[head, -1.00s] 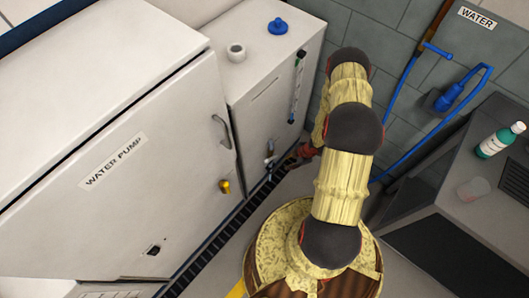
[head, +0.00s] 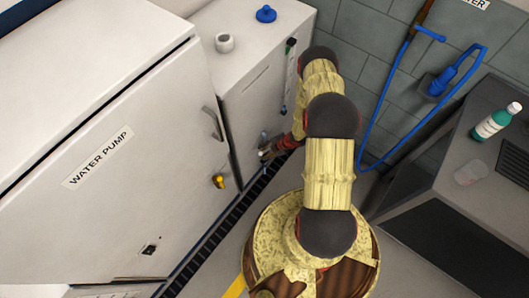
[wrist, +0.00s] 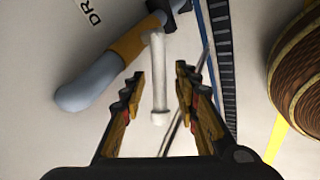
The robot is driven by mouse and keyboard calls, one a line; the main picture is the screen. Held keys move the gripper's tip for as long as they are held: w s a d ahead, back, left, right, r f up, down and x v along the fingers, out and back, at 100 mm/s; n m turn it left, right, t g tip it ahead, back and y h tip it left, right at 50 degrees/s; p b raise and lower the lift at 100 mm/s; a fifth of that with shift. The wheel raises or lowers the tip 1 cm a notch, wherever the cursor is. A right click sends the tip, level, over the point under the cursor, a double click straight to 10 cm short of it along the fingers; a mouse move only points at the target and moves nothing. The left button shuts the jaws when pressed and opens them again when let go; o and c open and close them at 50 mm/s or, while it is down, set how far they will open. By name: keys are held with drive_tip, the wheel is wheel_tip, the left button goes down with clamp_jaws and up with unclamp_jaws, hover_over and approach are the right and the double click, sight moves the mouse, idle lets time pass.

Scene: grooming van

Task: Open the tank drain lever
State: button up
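The tank (head: 250,112) is the white cabinet in the corner, with a level gauge on its front. In the wrist view its drain outlet (wrist: 88,88) is a grey-blue spout with a brass-coloured band. A pale drain lever (wrist: 158,78) with a rounded end runs from the valve down between my fingers. My gripper (wrist: 158,82) is open around the lever, with visible gaps on both sides. In the head view my gripper (head: 272,151) is at the low front of the tank, and the lever is too small there to make out clearly.
The water pump cabinet (head: 130,170) with a handle and yellow knob stands left of the tank. A dark floor grating (head: 222,222) runs along the cabinets. A blue hose (head: 392,150) hangs on the wall at right. A counter holds a green bottle (head: 493,122).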

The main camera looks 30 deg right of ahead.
drive_tip(key=shift+c, duration=1.3)
clamp_jaws()
